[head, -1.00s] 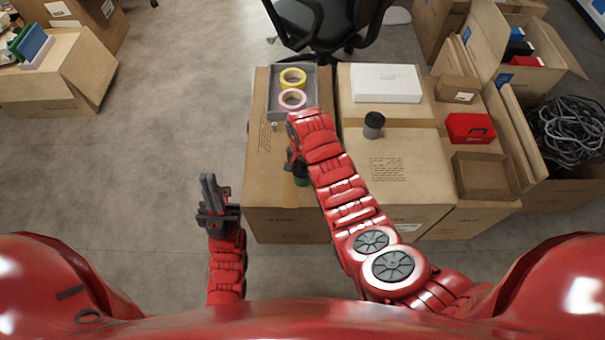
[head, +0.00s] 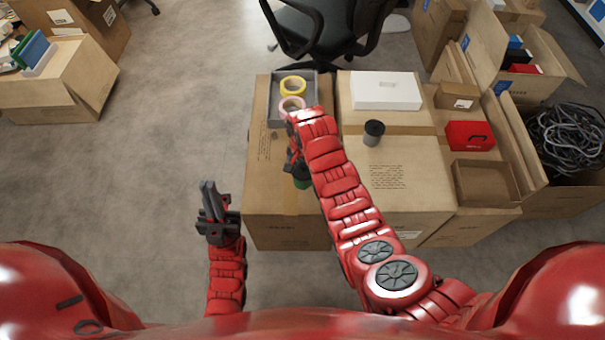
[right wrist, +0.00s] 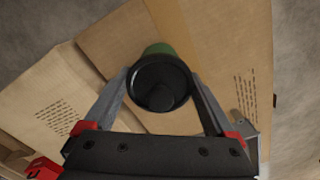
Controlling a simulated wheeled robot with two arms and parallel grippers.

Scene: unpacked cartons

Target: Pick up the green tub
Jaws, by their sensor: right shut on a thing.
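The green tub (right wrist: 158,50) has a round black lid and shows between the fingers in the right wrist view. In the head view only a small green part of it (head: 302,183) shows beside my right arm, above the left carton's top. My right gripper (right wrist: 160,88) is shut on the tub, one finger on each side; the head view mostly hides it behind the arm. I cannot tell whether the tub touches the carton. My left gripper (head: 210,190) is empty, out over the floor left of the cartons, fingers pointing away; their gap is unclear.
A grey tray (head: 310,88) with a yellow tape roll (head: 292,84) and a pink tape roll (head: 292,104) lies at the carton's back. A dark-lidded jar (head: 373,133), white box (head: 387,90) and red box (head: 468,135) stand to the right. A chair (head: 318,30) stands behind.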

